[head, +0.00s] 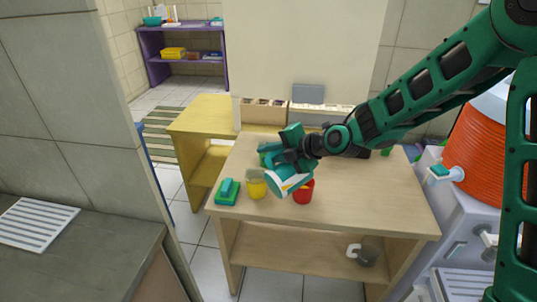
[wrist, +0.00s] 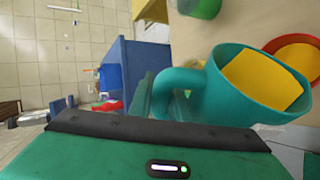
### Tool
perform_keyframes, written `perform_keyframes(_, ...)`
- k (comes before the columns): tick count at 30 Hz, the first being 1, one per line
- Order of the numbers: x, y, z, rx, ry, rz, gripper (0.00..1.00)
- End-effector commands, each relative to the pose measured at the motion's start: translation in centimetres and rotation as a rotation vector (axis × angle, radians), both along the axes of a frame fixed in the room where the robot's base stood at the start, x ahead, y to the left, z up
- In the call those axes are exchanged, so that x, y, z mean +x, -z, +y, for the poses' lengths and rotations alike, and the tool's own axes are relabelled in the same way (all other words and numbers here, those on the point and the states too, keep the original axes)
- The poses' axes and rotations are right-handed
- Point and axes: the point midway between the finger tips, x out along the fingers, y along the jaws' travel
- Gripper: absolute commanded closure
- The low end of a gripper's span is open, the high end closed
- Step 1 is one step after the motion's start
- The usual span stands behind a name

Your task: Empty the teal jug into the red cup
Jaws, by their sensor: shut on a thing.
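My gripper (head: 283,157) is shut on the handle of the teal jug (head: 281,184), above the front of the wooden table. The jug is tilted, its mouth toward the red cup (head: 304,191). In the wrist view, the jug (wrist: 212,98) has a yellow-orange content showing inside its mouth. The red cup (wrist: 313,48) stands beyond the jug's rim there, partly cut by the frame edge, with orange-yellow visible inside. In the head view the jug partly hides the cup. I cannot tell whether anything is flowing.
A yellow cup (head: 257,188) and a green-teal block (head: 228,191) stand left of the jug. A clear jug (head: 366,251) sits on the lower shelf. An orange water cooler (head: 478,150) stands at the right. The table's (head: 370,205) front right is clear.

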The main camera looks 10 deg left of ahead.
Motion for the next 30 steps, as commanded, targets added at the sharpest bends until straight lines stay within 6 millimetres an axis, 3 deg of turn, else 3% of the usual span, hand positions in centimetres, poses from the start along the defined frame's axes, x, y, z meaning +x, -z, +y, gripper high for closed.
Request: perform_keyframes(30,0.39,-0.14,-0.43,0.052,0.000,0.044,1.00)
